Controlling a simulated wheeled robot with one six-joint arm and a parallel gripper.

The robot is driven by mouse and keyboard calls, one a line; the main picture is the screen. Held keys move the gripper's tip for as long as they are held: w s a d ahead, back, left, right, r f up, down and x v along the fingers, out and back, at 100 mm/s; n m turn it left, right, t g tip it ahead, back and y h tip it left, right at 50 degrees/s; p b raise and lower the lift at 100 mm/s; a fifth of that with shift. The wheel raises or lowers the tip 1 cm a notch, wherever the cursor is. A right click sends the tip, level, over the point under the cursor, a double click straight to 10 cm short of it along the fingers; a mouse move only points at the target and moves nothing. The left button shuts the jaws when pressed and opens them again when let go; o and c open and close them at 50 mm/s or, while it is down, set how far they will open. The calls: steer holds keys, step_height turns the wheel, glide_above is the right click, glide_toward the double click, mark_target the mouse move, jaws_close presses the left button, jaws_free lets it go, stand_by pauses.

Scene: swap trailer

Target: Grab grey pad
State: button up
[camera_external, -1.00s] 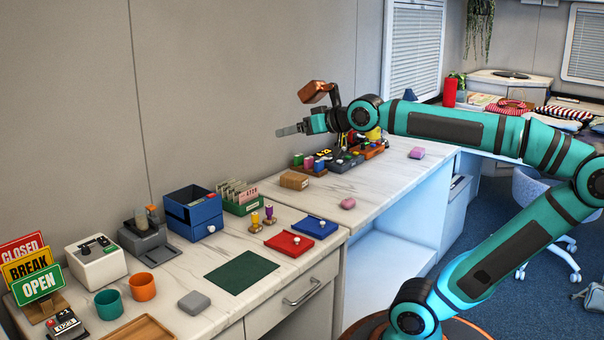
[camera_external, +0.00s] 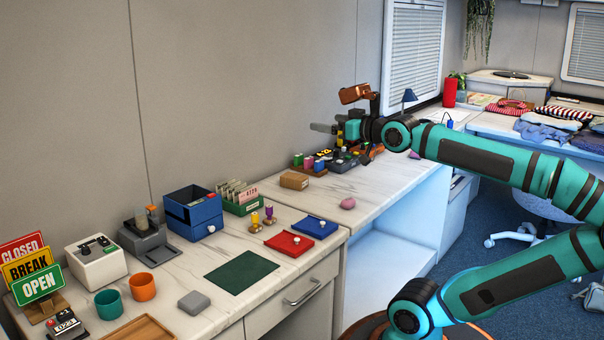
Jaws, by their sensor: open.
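The grey pad (camera_external: 194,302) is a small rounded block. It lies on the marble counter at the lower left, between the orange cup and the dark green mat. My gripper (camera_external: 322,128) is open and empty, its fingers pointing left. It is in the air above the far counter, well away from the pad, up and to the right of it. Nothing covers the pad.
Around the pad are a teal cup (camera_external: 109,304), an orange cup (camera_external: 142,287), a wooden tray (camera_external: 138,329) and a green mat (camera_external: 241,272). Red (camera_external: 289,243) and blue (camera_external: 315,227) pads lie farther right. A blue drawer box (camera_external: 194,213) stands behind.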

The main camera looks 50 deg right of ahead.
steer(key=shift+c, duration=1.1)
